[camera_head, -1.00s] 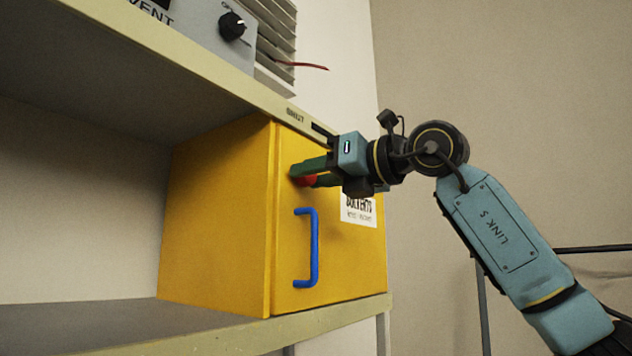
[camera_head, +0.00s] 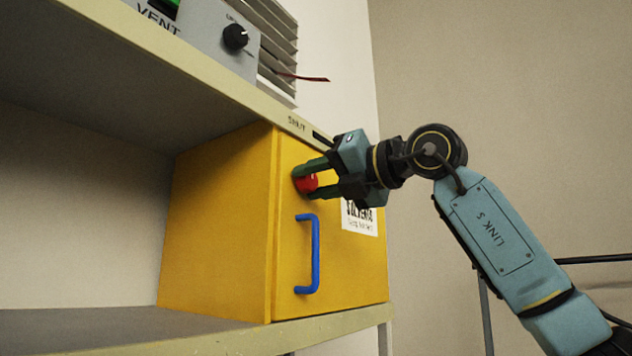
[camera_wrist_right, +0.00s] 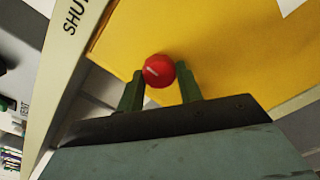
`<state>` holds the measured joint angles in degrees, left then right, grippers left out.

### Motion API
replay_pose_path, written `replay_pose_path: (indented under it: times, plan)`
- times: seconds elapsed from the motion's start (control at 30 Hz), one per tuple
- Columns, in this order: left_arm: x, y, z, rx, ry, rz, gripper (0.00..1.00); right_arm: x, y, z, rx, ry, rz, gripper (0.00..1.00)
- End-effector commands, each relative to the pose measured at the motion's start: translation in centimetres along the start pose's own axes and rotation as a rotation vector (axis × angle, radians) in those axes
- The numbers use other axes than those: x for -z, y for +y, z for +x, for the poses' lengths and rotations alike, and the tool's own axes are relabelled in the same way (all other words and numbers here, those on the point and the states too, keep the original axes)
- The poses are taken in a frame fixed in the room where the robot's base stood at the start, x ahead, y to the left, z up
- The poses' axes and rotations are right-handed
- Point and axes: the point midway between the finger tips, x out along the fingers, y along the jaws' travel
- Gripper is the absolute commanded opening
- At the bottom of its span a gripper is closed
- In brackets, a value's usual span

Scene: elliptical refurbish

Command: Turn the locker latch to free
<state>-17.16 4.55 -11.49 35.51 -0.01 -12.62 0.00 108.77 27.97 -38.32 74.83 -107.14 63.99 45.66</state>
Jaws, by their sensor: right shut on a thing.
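The yellow locker (camera_head: 222,225) stands on a shelf, with its door closed and a blue handle (camera_head: 317,255) on it. The latch is a round red knob (camera_head: 307,183) on the door above the handle. In the right wrist view the red knob (camera_wrist_right: 158,70) shows a short pale mark on its face. My right gripper (camera_head: 306,178) has its two green fingers on either side of the knob, shut on it, with the wrist tilted. In the right wrist view the fingers (camera_wrist_right: 160,82) flank the knob. My left gripper is not in view.
A shelf board (camera_head: 190,75) runs just above the locker, close to my right gripper. A grey box with a black dial (camera_head: 235,37) stands on it. A white label (camera_head: 360,217) is on the door behind my gripper. The shelf left of the locker is empty.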

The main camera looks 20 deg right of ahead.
Motion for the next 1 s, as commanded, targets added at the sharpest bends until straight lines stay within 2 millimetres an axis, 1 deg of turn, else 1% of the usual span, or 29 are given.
replay_pose_path:
  times: [0.03,0.23,0.27,0.4,0.43,0.67,0.77,0.87,0.97,1.0]
  plan:
    - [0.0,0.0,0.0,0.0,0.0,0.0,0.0,-0.3,0.1,-0.2,-0.004,-0.008,0.002,0.13]
    - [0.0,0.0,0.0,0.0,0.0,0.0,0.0,-0.3,0.1,-0.2,-0.004,-0.008,0.001,0.13]
    - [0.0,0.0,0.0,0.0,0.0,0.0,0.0,-0.3,0.1,-0.2,-0.004,-0.008,0.001,0.37]
    - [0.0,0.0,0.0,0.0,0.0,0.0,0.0,-0.2,0.1,-0.1,-0.003,-0.006,0.001,0.55]
    - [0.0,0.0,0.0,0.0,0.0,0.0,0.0,-0.2,0.1,-0.1,-0.003,-0.005,0.001,0.57]
    - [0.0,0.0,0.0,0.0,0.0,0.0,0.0,-0.1,0.0,-0.1,-0.001,-0.003,0.0,0.57]
    - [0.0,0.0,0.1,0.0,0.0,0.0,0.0,-0.1,0.0,-0.4,-0.001,-0.004,0.0,0.57]
    - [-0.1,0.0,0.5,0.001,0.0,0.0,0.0,-0.1,-0.1,-1.5,-0.001,-0.006,-0.001,0.57]
    - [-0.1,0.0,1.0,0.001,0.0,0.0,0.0,0.0,-0.1,-3.4,-0.001,-0.007,-0.002,0.57]
    - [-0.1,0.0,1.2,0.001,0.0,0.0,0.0,0.0,-0.1,-4.3,-0.001,-0.007,-0.002,0.57]
